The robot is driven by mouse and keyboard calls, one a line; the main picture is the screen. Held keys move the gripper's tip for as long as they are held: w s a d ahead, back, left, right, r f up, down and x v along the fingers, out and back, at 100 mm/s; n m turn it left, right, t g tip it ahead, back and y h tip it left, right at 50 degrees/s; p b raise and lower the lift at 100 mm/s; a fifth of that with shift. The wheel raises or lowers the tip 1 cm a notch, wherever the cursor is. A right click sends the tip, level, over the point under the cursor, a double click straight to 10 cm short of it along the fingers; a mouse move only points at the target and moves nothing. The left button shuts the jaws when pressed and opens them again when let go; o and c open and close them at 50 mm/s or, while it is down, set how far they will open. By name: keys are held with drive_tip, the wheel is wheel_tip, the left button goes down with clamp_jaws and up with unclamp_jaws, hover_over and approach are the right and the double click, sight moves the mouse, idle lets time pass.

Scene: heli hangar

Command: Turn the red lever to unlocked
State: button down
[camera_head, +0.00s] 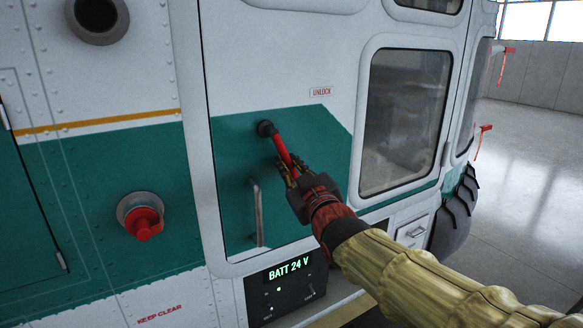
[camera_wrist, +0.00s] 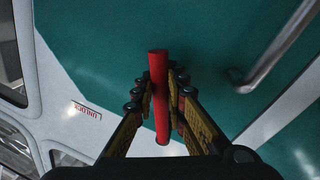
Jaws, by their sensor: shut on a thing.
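The red lever (camera_head: 281,147) is on the helicopter's door, joined to a round black pivot (camera_head: 266,128). It slants down and to the right from the pivot. The UNLOCK label (camera_head: 321,91) is above and to the right of the pivot; it also shows in the wrist view (camera_wrist: 87,111). My gripper (camera_head: 289,170) is shut on the lever's lower part. In the wrist view, the red lever (camera_wrist: 158,75) lies between the two fingers of my gripper (camera_wrist: 162,95). The fingers hide part of the lever in the head view.
A metal door handle (camera_head: 258,212) stands upright left of my gripper. A red knob (camera_head: 144,223) juts from the body at the left. A panel reading BATT 24 V (camera_head: 288,281) is below the door. A window (camera_head: 404,120) is at the right; open floor (camera_head: 535,170) lies beyond.

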drive_tip(key=shift+f, duration=0.15)
drive_tip(key=c, duration=1.9)
unclamp_jaws()
drive_tip(key=shift+a, duration=0.1)
drive_tip(key=shift+o, duration=0.4)
drive_tip(key=shift+s, duration=0.1)
drive_tip(key=r+v, duration=0.1)
drive_tip(key=v, duration=1)
drive_tip(key=shift+s+d+f, duration=0.2)
drive_tip(key=shift+s+f, duration=0.2)
